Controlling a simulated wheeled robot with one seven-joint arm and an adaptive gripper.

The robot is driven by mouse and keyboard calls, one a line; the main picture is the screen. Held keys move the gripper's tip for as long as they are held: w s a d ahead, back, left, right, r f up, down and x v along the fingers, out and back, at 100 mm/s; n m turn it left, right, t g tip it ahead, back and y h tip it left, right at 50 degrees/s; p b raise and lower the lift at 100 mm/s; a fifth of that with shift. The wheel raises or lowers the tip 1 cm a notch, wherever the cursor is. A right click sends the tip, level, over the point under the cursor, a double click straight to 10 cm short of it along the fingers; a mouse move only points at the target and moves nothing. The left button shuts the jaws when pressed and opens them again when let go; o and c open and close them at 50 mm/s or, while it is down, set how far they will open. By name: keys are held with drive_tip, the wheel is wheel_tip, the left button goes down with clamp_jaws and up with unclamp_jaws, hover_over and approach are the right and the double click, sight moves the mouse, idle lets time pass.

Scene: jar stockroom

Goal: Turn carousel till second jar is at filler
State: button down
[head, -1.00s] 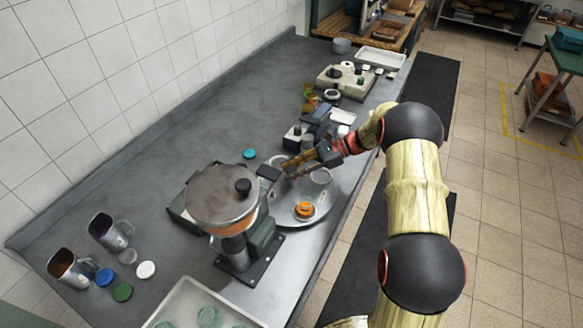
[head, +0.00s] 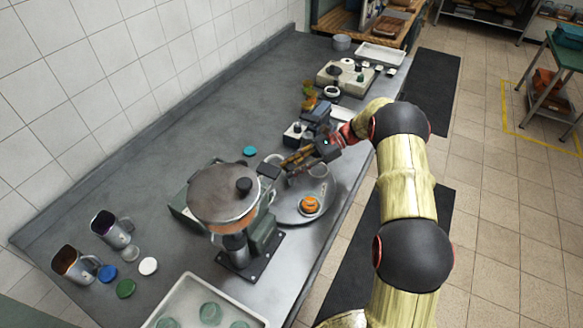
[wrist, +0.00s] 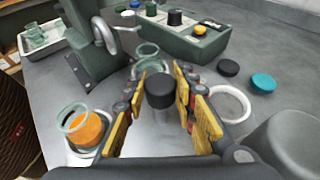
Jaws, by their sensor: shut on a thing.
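The carousel (head: 290,212) is a round grey turntable on the bench, beside the filler (head: 224,195), which has an orange-filled hopper. My gripper (head: 287,163) reaches over the carousel's middle. In the wrist view its yellow fingers are closed around the carousel's black knob (wrist: 160,90). A jar with orange contents (wrist: 85,130) stands on the carousel's near side, and also shows in the head view (head: 310,206). An empty glass jar (wrist: 148,58) stands close to the filler's stand (wrist: 88,50). Another clear jar (head: 318,171) sits at the carousel's right. A pale ring seat (wrist: 230,103) looks empty.
A white tray (head: 180,296) of glass jars stands at the front. Two metal jugs (head: 112,228) and several coloured lids lie at left. A teal lid (head: 250,151) and a small grey device (head: 318,118) lie behind the carousel. The bench's back left is clear.

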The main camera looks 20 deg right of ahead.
drive_tip(key=c, duration=1.5)
unclamp_jaws()
drive_tip(key=shift+o, duration=0.4)
drive_tip(key=v, duration=1.2)
drive_tip(key=shift+c, duration=0.3)
